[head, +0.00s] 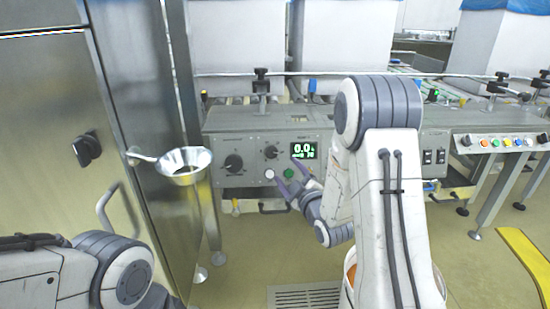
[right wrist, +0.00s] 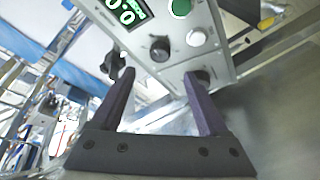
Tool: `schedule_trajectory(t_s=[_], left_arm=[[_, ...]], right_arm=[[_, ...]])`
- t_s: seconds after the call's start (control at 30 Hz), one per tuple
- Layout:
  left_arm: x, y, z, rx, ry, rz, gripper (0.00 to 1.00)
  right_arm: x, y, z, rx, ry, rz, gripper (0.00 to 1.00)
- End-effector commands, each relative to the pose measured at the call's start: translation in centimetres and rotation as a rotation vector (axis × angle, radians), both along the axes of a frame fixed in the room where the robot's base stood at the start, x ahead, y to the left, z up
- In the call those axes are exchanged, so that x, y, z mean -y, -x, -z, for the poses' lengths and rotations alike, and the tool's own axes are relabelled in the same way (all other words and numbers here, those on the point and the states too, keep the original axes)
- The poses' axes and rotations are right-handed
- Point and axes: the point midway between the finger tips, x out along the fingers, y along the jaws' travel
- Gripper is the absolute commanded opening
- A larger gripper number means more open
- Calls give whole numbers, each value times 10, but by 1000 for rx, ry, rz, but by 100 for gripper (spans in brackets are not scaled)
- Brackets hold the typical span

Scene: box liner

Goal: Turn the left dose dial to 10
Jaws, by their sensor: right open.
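The left dose dial (head: 233,162) is a large black knob at the left of a grey control panel. In the right wrist view this dial (right wrist: 203,74) sits behind one fingertip and is partly hidden. A smaller black dial (head: 271,152) is to its right and also shows in the right wrist view (right wrist: 160,48). The display (head: 304,150) reads 0.0 in green. My right gripper (head: 290,178) is open and empty in front of the panel, right of the left dial; its two fingers also show in the right wrist view (right wrist: 159,82). My left gripper is out of view.
A white button (head: 268,174) and a green button (head: 289,173) sit below the smaller dial. A metal funnel (head: 184,168) sticks out from the steel cabinet (head: 50,130) left of the panel. A yellow strip (head: 527,265) lies on the floor at right.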

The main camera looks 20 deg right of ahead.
Motion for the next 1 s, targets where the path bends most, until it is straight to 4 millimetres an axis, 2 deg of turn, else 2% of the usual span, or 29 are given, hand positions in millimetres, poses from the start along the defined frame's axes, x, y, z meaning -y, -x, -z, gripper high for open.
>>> schedule_trajectory(t_s=[0.3,0.5,0.7,0.93,1.0], left_arm=[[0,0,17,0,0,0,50],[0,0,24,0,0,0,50],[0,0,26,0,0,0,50],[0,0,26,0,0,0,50],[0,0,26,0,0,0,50]], right_arm=[[-3,-58,2,3,0,-2,78],[-4,-86,2,1,-2,-1,78],[-4,-96,0,-1,-2,-1,78],[-4,-96,0,-2,-3,0,78],[-4,-96,0,-2,-3,0,51]])
